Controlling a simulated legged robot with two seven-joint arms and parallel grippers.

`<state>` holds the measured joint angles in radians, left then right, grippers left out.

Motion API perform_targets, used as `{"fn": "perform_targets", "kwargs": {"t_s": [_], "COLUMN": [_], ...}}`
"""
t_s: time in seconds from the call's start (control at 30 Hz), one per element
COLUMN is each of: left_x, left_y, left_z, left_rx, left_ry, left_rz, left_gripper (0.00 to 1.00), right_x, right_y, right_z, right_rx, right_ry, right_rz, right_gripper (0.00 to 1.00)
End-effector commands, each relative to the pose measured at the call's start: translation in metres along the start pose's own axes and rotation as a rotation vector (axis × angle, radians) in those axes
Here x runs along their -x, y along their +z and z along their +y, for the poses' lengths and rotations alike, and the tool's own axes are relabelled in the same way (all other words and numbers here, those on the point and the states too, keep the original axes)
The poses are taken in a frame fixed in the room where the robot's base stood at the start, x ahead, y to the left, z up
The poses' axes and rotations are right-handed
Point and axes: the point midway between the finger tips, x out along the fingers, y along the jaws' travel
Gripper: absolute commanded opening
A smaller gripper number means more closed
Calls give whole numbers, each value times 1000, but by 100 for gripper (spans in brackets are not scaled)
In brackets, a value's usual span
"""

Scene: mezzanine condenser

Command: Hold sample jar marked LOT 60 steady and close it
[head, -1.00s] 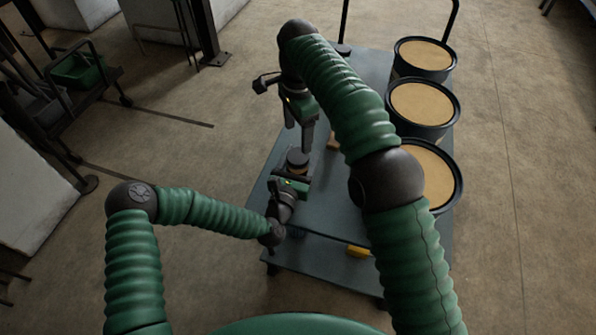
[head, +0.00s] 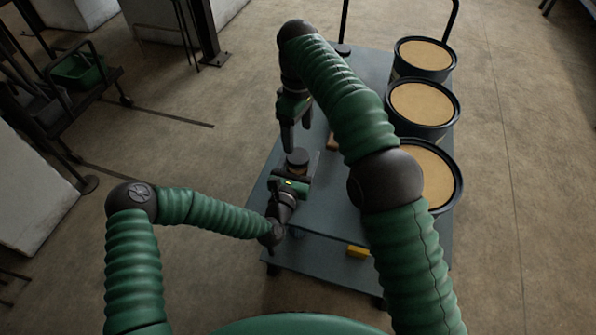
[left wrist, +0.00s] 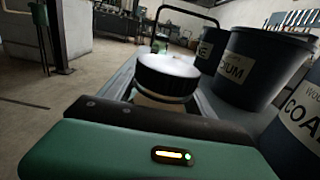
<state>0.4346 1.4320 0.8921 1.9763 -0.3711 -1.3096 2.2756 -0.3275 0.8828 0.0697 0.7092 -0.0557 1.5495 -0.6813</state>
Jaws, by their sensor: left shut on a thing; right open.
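The sample jar (head: 298,168) has a dark, ridged lid (head: 297,156) on top. In the left wrist view the black lid (left wrist: 167,75) sits over the pale jar body (left wrist: 160,103). No LOT 60 mark is readable. My left gripper (head: 296,176) is shut on the jar's body and holds it upright at the blue-grey cart's left side. My right gripper (head: 293,145) points down, open and empty, just above the lid. Whether its fingertips touch the lid cannot be told. How tightly the lid sits is not visible.
Three dark tubs with tan tops (head: 422,105) line the right side of the cart (head: 335,205). A small brown thing (head: 332,145) lies on the cart near the jar. A yellow block (head: 357,252) is on its lower level. A shelf trolley (head: 60,95) stands at left.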

Motion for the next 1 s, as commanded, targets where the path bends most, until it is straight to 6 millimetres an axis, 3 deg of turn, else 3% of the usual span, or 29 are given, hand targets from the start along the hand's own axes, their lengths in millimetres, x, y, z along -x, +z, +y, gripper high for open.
{"fn": "perform_targets", "kwargs": {"t_s": [0.3, 0.43, 0.6, 1.0], "left_x": [0, 0, 0, 0], "left_y": [-1, -1, -1, -1], "left_z": [0, 0, 0, 0], "left_rx": [0, 0, 0, 0], "left_ry": [1, 1, 1, 1], "left_rz": [2, 2, 2, 2], "left_gripper": [0, 0, 0, 0], "right_x": [0, 0, 0, -6], "right_y": [0, 0, 0, 0], "right_z": [0, 0, 0, 0], "right_rx": [955, 1226, 1375, 1382], "right_ry": [0, 0, 0, -1], "right_rz": [0, 0, -1, -1], "right_gripper": [73, 73, 73, 73]}}
